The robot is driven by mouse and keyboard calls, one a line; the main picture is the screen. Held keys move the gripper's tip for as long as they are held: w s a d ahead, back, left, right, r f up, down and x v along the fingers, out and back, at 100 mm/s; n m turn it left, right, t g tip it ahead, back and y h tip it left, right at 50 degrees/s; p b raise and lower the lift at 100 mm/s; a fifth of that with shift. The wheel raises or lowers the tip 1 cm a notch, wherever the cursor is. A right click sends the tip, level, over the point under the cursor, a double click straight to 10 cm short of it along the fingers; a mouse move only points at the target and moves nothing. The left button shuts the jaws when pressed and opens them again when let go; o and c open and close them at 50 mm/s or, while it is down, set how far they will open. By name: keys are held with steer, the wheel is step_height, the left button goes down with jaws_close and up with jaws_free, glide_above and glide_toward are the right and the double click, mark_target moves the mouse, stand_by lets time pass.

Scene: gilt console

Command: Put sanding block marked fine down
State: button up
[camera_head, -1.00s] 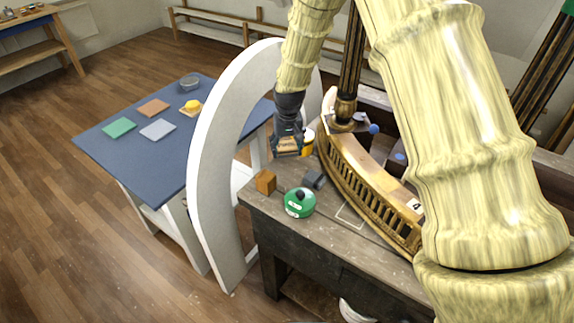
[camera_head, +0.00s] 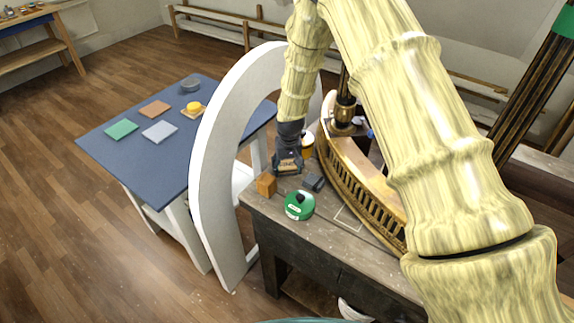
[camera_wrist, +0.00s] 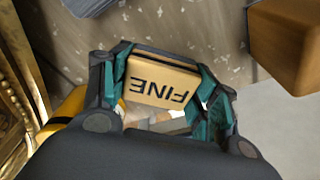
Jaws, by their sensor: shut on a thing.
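The sanding block marked FINE (camera_wrist: 163,82) is between the fingers of my gripper (camera_wrist: 160,86) in the wrist view, a tan face with dark letters, upside down in the picture. My gripper is shut on it. In the head view my gripper (camera_head: 287,168) hangs over the far left part of the worn workbench (camera_head: 320,225), and the block is mostly hidden by the fingers. The bench top shows beyond the block in the wrist view; I cannot tell whether the block touches it.
Near my gripper are an orange-brown wooden cube (camera_head: 266,184), a dark grey block (camera_head: 313,182), a green round tin (camera_head: 299,205) and a yellow can (camera_head: 307,144). The gilt curved piece (camera_head: 355,192) stands to the right, a white arch (camera_head: 216,190) to the left.

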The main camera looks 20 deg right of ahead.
mark_target(288, 169)
steer(key=shift+s+f+b, duration=0.35)
steer(key=shift+f+b, duration=0.1)
steer(key=shift+f, duration=0.1)
steer(key=o, duration=1)
steer(key=shift+f, duration=0.2)
steer(key=shift+o, duration=0.4)
steer(key=shift+w+f, duration=0.15)
steer(key=shift+w, duration=0.05)
steer(key=shift+s+r, duration=0.1)
steer(key=shift+r, duration=0.1)
steer(key=shift+r, duration=0.1)
steer(key=shift+w+r+p, duration=0.2)
steer(key=shift+r+p, duration=0.1)
steer(key=shift+r, duration=0.4)
step_height(288, 169, up, 12)
steer(key=s+b, duration=0.1)
steer(key=b, duration=0.3)
steer(key=shift+s+f+b, duration=0.15)
steer(key=shift+s+b, duration=0.15)
steer(key=shift+s, duration=0.1)
